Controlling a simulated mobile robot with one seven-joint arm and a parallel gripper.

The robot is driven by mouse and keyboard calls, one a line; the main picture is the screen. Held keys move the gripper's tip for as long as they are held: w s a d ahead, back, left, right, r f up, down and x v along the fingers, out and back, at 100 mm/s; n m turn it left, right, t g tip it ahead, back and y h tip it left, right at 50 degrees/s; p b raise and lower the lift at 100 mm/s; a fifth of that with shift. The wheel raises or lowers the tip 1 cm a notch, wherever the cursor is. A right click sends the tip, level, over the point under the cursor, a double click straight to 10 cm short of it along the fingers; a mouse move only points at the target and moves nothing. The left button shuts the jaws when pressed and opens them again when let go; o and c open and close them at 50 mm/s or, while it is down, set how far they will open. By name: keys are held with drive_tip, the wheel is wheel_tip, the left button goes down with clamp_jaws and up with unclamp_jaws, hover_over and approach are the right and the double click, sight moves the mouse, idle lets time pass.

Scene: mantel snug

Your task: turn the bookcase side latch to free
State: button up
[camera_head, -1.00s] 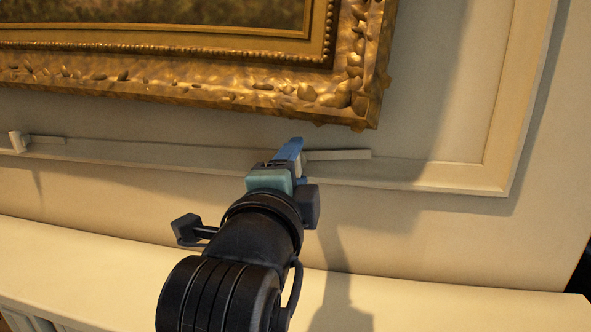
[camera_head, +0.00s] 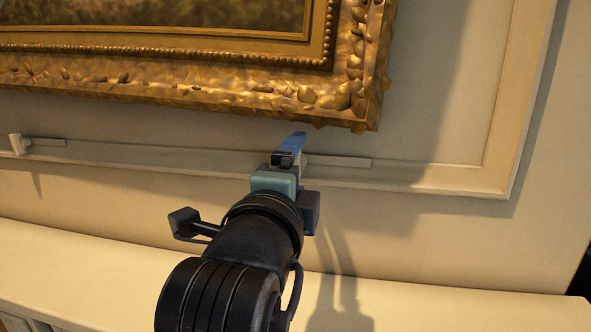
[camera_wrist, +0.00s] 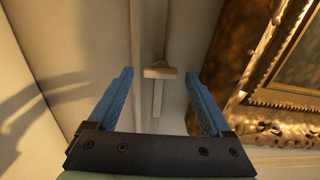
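A pale latch (camera_head: 340,161) lies on the wall moulding below the picture frame. Its narrow bar runs roughly level to the right from a small cross-piece beside my gripper. In the wrist view the cross-piece (camera_wrist: 160,73) and its bar (camera_wrist: 157,98) show between my fingers. My gripper (camera_head: 290,150) reaches to the wall at this latch. Its blue fingers (camera_wrist: 160,100) are wide apart, one on each side, with gaps to the latch. In the head view my gripper partly hides the cross-piece. A second, similar latch (camera_head: 17,144) is at the far left. No label shows which is the bookcase side latch.
The ornate gilt picture frame (camera_head: 340,95) hangs close above my fingers. A raised wall moulding (camera_head: 430,180) runs behind the latches. A pale mantel shelf (camera_head: 80,260) lies below my arm, with bare surface at left and right.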

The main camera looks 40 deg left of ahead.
drive_tip(key=b+v, duration=0.6)
drive_tip(key=v, duration=0.2)
drive_tip(key=shift+s+f, duration=0.2)
drive_tip(key=shift+f, duration=0.05)
drive_tip(key=shift+s+d+b, duration=0.1)
drive_tip(key=shift+b, duration=0.5)
drive_tip(key=shift+r+b+v, duration=0.1)
drive_tip(key=shift+b+v, duration=1)
drive_tip(key=shift+b, duration=0.1)
drive_tip(key=shift+r+b+v, duration=0.15)
drive_tip(key=shift+b+v, duration=0.95)
drive_tip(key=shift+b, duration=0.1)
